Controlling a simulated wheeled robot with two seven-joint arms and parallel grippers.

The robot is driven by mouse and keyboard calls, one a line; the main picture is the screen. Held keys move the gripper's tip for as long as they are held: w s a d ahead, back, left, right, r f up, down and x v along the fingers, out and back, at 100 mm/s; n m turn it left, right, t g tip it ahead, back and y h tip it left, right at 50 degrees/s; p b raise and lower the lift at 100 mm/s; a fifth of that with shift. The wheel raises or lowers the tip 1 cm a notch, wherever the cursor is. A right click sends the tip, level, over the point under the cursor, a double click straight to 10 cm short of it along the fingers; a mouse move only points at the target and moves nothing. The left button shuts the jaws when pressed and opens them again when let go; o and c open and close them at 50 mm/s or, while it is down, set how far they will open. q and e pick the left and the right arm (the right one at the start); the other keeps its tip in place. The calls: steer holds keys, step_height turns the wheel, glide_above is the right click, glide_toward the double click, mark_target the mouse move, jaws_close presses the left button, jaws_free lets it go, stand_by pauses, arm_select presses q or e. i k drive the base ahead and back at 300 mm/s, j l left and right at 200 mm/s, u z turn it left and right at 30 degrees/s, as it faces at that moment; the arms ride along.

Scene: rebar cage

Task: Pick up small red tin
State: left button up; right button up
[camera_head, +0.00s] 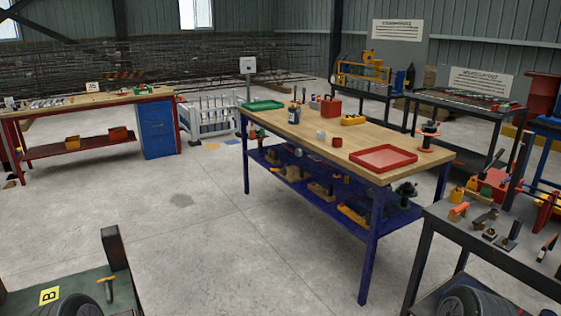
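A small red cylinder that looks like the tin (337,142) stands on the wooden top of the blue-legged workbench (290,133). It is just right of a small whitish cylinder (321,135) and left of a red tray (383,158). A larger red box (331,106) stands farther back. Dark rounded parts of my arms show at the bottom left and bottom right edges. No gripper fingers show, and nothing is touching the tin.
The bench also carries a green tray (262,105), a dark blue bottle (294,113) and a yellow item (353,120). A dark tool table (480,238) stands at right, a dark green cart (130,290) at bottom left. The concrete floor (200,225) before the bench is clear.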

mark_target(338, 142)
steer(key=i+z, duration=0.2)
steer(key=i, duration=0.3)
steer(key=i+j+z, duration=0.15)
steer(key=i, duration=0.3)
steer(key=i+j+z, duration=0.2)
steer(key=i, duration=0.25)
steer(key=i+j+z, duration=0.2)
steer(key=i, duration=0.25)
steer(key=i+j+z, duration=0.8)
steer(key=j, duration=0.25)
steer(key=i+j+z, duration=0.25)
steer(key=j, duration=0.2)
steer(key=i+j+z, duration=0.25)
steer(key=j, duration=0.2)
